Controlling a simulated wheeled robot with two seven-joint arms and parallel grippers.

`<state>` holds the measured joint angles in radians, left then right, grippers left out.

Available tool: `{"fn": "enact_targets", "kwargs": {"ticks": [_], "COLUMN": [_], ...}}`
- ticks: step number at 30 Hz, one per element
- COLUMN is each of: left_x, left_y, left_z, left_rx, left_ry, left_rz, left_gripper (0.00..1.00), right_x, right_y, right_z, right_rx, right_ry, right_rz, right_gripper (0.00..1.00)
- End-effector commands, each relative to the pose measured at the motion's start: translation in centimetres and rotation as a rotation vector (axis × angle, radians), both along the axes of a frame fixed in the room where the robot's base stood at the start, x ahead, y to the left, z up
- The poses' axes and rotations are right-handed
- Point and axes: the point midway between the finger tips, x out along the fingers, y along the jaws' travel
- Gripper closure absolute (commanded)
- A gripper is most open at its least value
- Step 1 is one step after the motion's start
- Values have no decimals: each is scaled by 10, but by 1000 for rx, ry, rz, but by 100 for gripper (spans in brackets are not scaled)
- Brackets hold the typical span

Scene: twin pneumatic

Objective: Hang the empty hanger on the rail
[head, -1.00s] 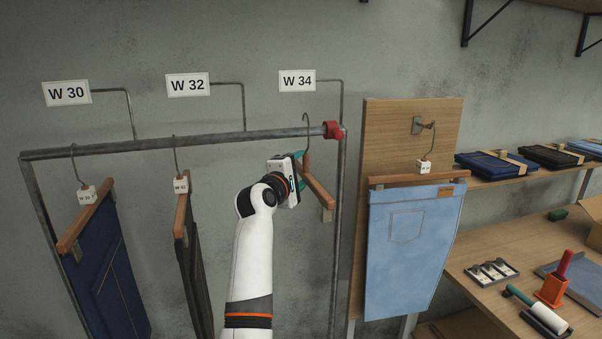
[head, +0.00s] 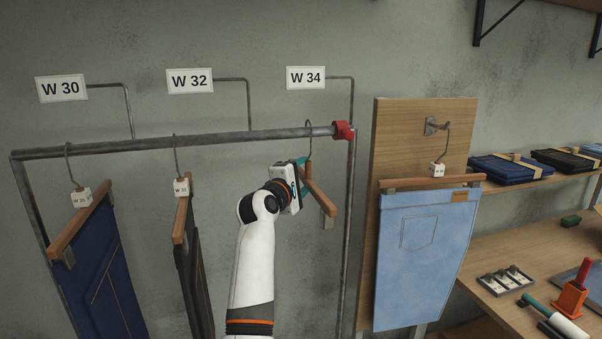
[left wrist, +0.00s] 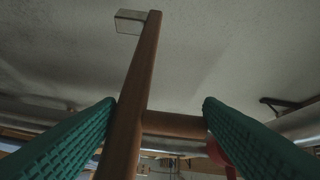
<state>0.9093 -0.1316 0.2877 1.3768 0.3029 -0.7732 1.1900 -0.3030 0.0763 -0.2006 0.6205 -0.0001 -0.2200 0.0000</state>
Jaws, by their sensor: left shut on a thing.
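The empty wooden hanger (head: 319,196) hangs from my left gripper (head: 301,172) near the right end of the metal rail (head: 225,138), below the W 34 sign (head: 306,78). Its metal hook (head: 309,142) rises across the rail, with its top slightly above it. I cannot tell whether the hook rests on the rail. In the left wrist view, the green fingers (left wrist: 158,104) are shut on the hanger, whose wooden bar (left wrist: 140,85) shows between them. A metal clip (left wrist: 130,21) shows at the bar's end. My right gripper is out of view.
A red end stop (head: 343,130) caps the rail's right end. Dark blue trousers (head: 105,275) and black trousers (head: 194,270) hang to the left. Light blue jeans (head: 420,260) hang on a wooden board (head: 395,125) at the right. The rail between W 32 and W 34 is clear.

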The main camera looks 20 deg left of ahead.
Motion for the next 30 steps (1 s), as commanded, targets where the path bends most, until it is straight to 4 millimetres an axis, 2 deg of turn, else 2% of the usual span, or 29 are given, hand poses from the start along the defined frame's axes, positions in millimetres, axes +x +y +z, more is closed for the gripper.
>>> {"fn": "enact_targets", "kwargs": {"ticks": [5,12,13,17,26,30], "left_x": [1,1,1,1,1,-8], "left_y": [-1,-1,-1,-1,-1,0], "left_z": [-6,-6,-6,-6,-7,-8], "left_rx": [0,0,0,0,0,0], "left_ry": [0,-1,-1,-1,0,-1], "left_rz": [0,0,0,0,0,0], "left_gripper": [78,78,34,13,13,13], "right_x": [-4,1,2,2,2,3], "right_y": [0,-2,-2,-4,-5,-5], "right_z": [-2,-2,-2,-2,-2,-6], "right_rx": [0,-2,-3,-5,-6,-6], "right_ry": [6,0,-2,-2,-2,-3], "right_rz": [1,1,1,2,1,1], "right_gripper": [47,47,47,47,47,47]}}
